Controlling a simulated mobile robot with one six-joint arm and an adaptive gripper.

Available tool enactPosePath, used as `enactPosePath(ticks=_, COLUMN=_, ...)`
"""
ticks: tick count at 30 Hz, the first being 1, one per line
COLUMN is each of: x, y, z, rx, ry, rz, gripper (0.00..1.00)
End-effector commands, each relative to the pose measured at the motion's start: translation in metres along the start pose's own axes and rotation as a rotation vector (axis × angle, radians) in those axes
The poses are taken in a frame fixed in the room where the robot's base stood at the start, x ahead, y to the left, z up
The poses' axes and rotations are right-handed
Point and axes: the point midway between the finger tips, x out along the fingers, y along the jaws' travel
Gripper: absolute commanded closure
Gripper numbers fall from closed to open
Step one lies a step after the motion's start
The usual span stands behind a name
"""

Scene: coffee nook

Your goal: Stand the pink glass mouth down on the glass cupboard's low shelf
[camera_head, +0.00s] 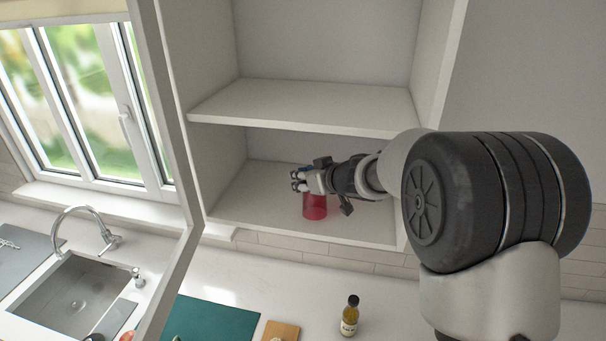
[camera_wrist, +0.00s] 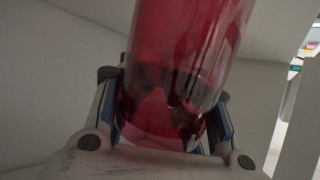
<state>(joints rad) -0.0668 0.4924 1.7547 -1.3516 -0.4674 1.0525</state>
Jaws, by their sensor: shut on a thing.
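The pink glass (camera_head: 315,208) shows in the head view inside the cupboard, at its low shelf (camera_head: 362,229). My gripper (camera_head: 308,180) reaches in from the right and is shut on the glass near its upper part. In the wrist view the glass (camera_wrist: 185,60) stands between the two fingers (camera_wrist: 170,120) and fills the middle of the picture. The fingers hide part of the glass. I cannot tell which end is the mouth, nor whether its lower end touches the shelf.
The upper shelf (camera_head: 300,107) spans the cupboard above my gripper. An open door (camera_head: 172,130) stands at the left. Below are a sink (camera_head: 75,298), a teal board (camera_head: 210,322), a wooden board (camera_head: 281,331) and a bottle (camera_head: 350,317). The low shelf looks otherwise empty.

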Motion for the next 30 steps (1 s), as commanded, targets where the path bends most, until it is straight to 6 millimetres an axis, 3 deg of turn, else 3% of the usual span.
enactPosePath(ticks=14, x=0.0023, y=0.0000, z=0.0039, rx=0.001, ry=0.001, rz=0.000, gripper=1.00)
enactPosePath(ticks=15, x=0.0023, y=0.0000, z=0.0040, rx=0.001, ry=0.001, rz=0.000, gripper=0.74)
enactPosePath(ticks=30, x=0.0024, y=0.0000, z=0.0046, rx=0.001, ry=0.000, rz=0.000, gripper=0.41)
